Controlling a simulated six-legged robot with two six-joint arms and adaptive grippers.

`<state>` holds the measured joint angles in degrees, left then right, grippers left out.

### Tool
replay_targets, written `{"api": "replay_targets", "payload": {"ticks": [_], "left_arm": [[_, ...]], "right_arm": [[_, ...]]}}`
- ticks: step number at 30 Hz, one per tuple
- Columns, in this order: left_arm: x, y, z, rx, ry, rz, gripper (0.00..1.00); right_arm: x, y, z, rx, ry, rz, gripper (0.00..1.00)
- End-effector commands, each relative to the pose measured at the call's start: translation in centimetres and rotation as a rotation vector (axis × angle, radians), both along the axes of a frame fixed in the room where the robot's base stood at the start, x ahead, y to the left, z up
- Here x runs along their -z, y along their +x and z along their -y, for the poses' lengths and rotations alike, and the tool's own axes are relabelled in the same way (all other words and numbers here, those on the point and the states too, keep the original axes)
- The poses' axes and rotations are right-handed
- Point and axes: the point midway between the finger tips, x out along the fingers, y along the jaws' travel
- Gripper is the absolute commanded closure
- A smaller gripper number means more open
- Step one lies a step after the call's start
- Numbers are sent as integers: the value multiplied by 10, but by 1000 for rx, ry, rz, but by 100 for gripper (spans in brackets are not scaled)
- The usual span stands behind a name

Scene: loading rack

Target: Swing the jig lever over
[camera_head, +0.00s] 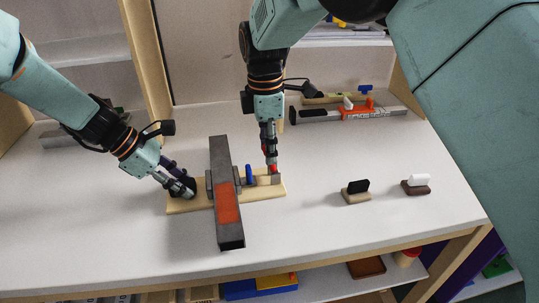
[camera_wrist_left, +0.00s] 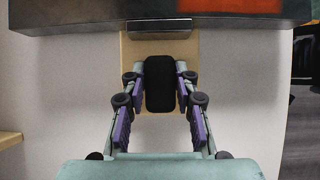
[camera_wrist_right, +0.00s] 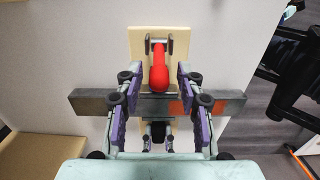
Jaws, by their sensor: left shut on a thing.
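The jig has a pale wooden base (camera_head: 190,206) on the white shelf. A long dark grey bar (camera_head: 220,160) with an orange section lies across it. The red jig lever (camera_wrist_right: 158,75) stands at the base's right end, by a metal bracket. My right gripper (camera_head: 271,165) is over the lever; in the right wrist view its fingers are apart on both sides of the red handle, with gaps. My left gripper (camera_head: 183,188) is shut on the black block (camera_wrist_left: 160,85) at the base's left end. A blue peg (camera_head: 249,173) stands between the bar and lever.
A black-topped block (camera_head: 356,190) and a white-topped block (camera_head: 416,184) stand to the right. Wooden posts (camera_head: 146,60) flank the shelf. The shelf's front centre and left are clear.

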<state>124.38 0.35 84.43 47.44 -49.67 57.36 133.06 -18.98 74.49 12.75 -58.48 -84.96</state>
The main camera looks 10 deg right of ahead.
Motion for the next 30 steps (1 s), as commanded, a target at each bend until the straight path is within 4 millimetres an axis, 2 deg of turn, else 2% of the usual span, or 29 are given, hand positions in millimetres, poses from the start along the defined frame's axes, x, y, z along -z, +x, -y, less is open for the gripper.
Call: {"api": "replay_targets", "payload": {"ticks": [1, 13, 30], "left_arm": [[0, 0, 0, 0, 1, 1, 100], [0, 0, 0, 0, 1, 1, 100], [0, 0, 0, 0, 0, 1, 100]], "right_arm": [[-12, 2, -4, -11, -9, 18, 62], [-44, 1, -5, -10, -9, 15, 62], [-49, 0, -3, -6, 21, 10, 62]]}}
